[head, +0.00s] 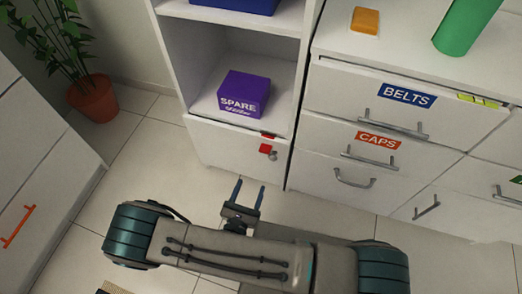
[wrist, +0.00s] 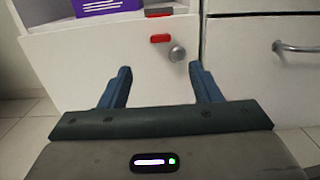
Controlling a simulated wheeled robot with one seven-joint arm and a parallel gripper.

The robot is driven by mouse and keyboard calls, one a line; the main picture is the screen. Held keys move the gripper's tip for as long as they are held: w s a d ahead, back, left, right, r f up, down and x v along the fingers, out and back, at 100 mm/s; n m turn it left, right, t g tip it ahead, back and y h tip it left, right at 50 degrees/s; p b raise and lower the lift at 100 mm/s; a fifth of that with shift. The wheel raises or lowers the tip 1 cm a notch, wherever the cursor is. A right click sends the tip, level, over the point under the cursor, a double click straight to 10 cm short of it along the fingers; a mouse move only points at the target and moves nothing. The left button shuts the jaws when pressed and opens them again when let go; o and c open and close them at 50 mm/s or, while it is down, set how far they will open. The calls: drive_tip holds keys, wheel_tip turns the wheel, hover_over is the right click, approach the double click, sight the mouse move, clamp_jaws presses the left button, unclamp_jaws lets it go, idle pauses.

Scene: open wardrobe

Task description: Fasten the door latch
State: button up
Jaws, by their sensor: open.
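The white lower door (head: 222,146) is under the open shelf compartment and looks closed or nearly so; a small gap cannot be ruled out. Near its top right corner is a red latch piece (head: 265,148), with a round metal knob (head: 273,156) just below and right. A second red-and-dark piece (head: 268,135) sits above, at the shelf edge. In the wrist view the red latch piece (wrist: 160,38) and knob (wrist: 177,53) show ahead of the fingers, apart from the upper piece (wrist: 157,12). My gripper (head: 249,184) is open and empty, short of the door, its fingers (wrist: 160,68) pointing towards it.
A purple SPARE box (head: 243,94) stands on the shelf above the door. Drawers labelled BELTS (head: 407,93) and CAPS (head: 378,140), with protruding handles, are to the right. A potted plant (head: 93,98) stands at left. The tiled floor before the door looks clear.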

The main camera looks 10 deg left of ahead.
sight(264, 152)
drive_tip(key=shift+s+r+g+p, duration=0.15)
drive_tip(key=shift+r+g+p, duration=0.15)
drive_tip(key=shift+r+p, duration=0.35)
drive_tip(key=shift+f, duration=0.2)
drive_tip(key=w+b, duration=0.1)
drive_tip(key=w, duration=0.8)
drive_tip(key=w+d+b, duration=0.1)
drive_tip(key=w, duration=0.3)
drive_tip(key=shift+w+f+b, duration=0.1)
drive_tip(key=shift+w+b, duration=0.2)
drive_tip(key=shift+w, duration=0.1)
